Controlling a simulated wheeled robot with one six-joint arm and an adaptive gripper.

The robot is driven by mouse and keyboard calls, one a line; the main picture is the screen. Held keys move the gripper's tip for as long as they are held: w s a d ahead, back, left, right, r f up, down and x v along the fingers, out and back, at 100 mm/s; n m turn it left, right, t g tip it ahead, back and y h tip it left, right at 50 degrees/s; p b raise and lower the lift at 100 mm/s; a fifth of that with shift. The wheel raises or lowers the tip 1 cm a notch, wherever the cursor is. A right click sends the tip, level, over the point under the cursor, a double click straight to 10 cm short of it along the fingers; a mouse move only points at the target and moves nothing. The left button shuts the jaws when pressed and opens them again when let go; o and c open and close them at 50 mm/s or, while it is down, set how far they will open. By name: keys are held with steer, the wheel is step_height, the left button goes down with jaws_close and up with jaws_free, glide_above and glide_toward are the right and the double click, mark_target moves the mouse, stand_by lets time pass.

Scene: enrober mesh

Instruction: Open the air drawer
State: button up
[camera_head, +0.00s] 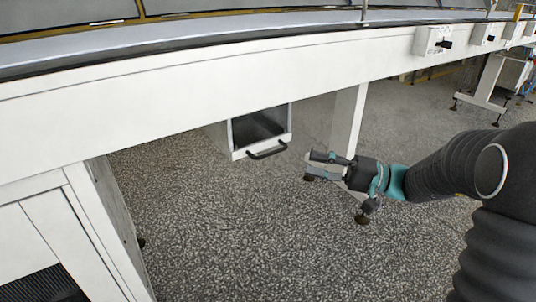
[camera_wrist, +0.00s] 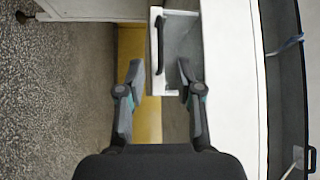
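The air drawer (camera_head: 239,154) is a white box hanging under the long white machine beam, with a black bar handle (camera_head: 268,151) on its front. Its grey interior shows between the front wall and the beam, so it appears to stand partly out. My gripper (camera_head: 313,164) is to the right of the drawer, apart from the handle, open and empty. In the wrist view the drawer (camera_wrist: 156,86) and handle (camera_wrist: 160,46) lie ahead of my gripper (camera_wrist: 160,70). The handle lines up between the two fingers; the right fingertip overlaps the drawer in the picture.
The white beam (camera_head: 180,95) runs across above the drawer. A white leg (camera_head: 348,120) stands behind my gripper. A white cabinet (camera_head: 65,235) stands at the left. The speckled floor (camera_head: 230,230) in front of the drawer is clear.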

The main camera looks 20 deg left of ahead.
mark_target(268, 154)
steer(key=a, duration=0.4)
steer(key=a+r, duration=0.1)
steer(key=a, duration=0.2)
steer(key=s+a, duration=0.1)
steer(key=a, duration=0.3)
steer(key=shift+a+r+p, duration=0.25)
steer(key=shift+a+p, duration=0.05)
jaws_close()
